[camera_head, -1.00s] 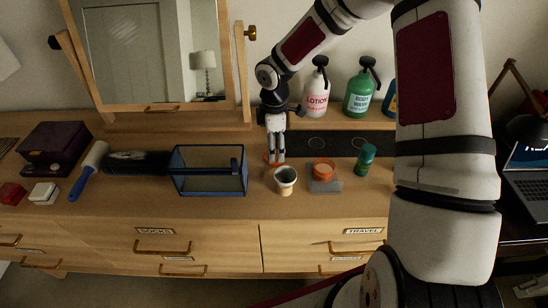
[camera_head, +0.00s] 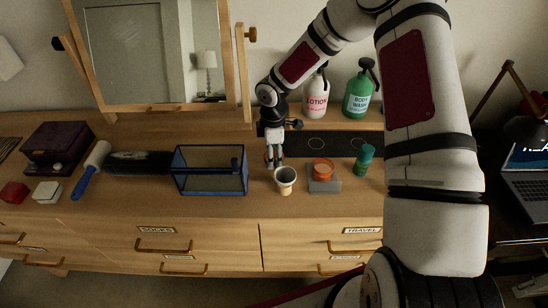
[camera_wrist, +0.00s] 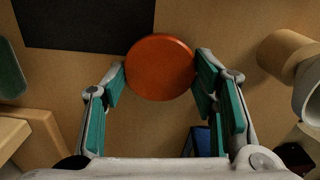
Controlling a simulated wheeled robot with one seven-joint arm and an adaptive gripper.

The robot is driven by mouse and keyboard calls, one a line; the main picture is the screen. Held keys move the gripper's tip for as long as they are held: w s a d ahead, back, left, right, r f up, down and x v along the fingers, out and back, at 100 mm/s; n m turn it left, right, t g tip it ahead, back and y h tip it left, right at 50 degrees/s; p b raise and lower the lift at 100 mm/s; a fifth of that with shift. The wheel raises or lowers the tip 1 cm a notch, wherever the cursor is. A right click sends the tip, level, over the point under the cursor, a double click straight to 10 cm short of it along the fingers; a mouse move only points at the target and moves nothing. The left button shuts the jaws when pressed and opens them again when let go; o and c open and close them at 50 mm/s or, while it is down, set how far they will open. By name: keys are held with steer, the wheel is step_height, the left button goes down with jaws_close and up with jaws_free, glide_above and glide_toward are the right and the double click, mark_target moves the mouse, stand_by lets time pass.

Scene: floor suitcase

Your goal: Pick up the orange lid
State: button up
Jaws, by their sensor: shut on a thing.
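The orange lid (camera_wrist: 160,67) is a flat round disc between the two fingertips of my gripper (camera_wrist: 161,76) in the wrist view. The fingers are shut on its sides, with its broad face towards the wrist camera. In the head view, my gripper (camera_head: 273,160) points down at the dresser top, just behind a white cup and right of a blue-framed glass box. The lid is mostly hidden by the fingers there, so its exact height above the wood is hard to tell.
The cup (camera_head: 285,175) stands close in front of my gripper. The glass box (camera_head: 210,183) is close on the left. An orange jar (camera_head: 322,168) on a grey pad and a green bottle (camera_head: 364,160) stand to the right. Pump bottles (camera_head: 316,95) stand behind.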

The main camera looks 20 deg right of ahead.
step_height(320, 180, up, 10)
steer(key=shift+b, duration=0.45)
stand_by(0.9)
